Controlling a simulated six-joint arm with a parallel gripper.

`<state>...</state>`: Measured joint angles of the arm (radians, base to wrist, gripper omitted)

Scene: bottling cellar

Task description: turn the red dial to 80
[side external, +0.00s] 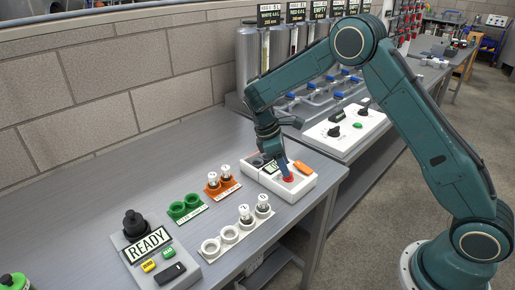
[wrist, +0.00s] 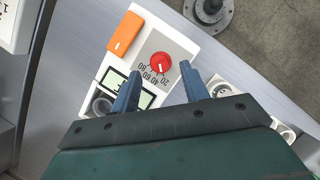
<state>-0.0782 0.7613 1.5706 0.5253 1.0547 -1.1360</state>
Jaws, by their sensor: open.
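The red dial (wrist: 160,63) is a round knob on a grey plate of a white box (wrist: 187,42) in the wrist view. Upside-down numbers around 20 to 80 curve along its near side. Its small white mark points down the picture, near the low numbers; I cannot read its exact value. In the side view the dial (side external: 288,179) shows under my gripper (side external: 284,168). In the wrist view the blue fingers of my gripper (wrist: 161,80) are apart and empty. Their tips lie either side of the dial's near side. Whether they touch it is unclear.
An orange block (wrist: 124,34) sits beside the dial, and a small display (wrist: 115,79) is partly behind a finger. A panel with black knobs (side external: 345,130) stands behind. Ring holders (side external: 229,235) and a READY console (side external: 150,245) are on the bench. Bare bench lies left.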

